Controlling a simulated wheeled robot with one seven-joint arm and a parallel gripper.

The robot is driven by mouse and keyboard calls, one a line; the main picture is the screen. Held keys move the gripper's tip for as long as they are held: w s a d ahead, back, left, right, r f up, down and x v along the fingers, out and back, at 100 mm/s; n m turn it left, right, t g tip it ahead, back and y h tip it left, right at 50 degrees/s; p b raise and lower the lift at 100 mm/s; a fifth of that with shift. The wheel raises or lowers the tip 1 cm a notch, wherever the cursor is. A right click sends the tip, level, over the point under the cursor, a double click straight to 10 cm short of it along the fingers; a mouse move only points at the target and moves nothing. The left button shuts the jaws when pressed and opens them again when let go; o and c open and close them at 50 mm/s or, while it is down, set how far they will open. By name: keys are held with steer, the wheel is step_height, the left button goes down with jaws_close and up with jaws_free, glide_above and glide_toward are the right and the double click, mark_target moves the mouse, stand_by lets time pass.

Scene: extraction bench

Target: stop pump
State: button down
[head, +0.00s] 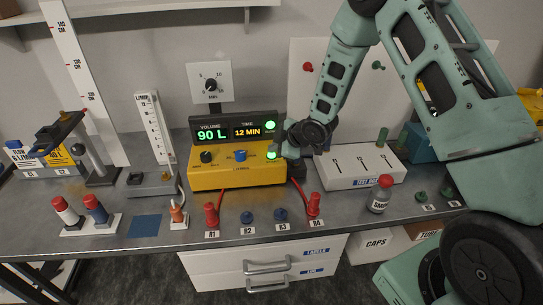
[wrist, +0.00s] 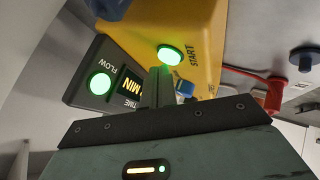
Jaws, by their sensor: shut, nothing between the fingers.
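The yellow pump (head: 238,177) stands mid-bench. Its dark display (head: 234,132) reads VOLUME 90 L and TIME 12 MIN, with a green FLOW lamp (head: 270,125) lit. A green-lit button (head: 272,155) on the pump's right front is marked START in the wrist view (wrist: 171,53). The pump also has a black knob (head: 206,157) and a blue knob (head: 240,155). My gripper (head: 282,152) is shut and empty, right beside the button. In the wrist view its fingertips (wrist: 158,72) are just short of the button; contact cannot be told.
Red plugs (head: 211,214) and blue ones (head: 248,216) stand along the bench front. Red tubes run from the pump. A white test box (head: 362,168) and a red-capped bottle (head: 380,194) are on the right. A flow meter (head: 153,140) stands left of the pump.

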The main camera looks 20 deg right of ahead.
mark_target(275, 156)
steer(key=shift+f+b, duration=0.4)
stand_by(0.6)
steer(key=shift+r, duration=0.15)
steer(key=shift+r+p, duration=0.5)
steer(key=shift+r, duration=0.2)
steer(key=shift+r+p, duration=1.7)
steer(key=shift+r, duration=0.85)
steer(key=shift+f, duration=0.1)
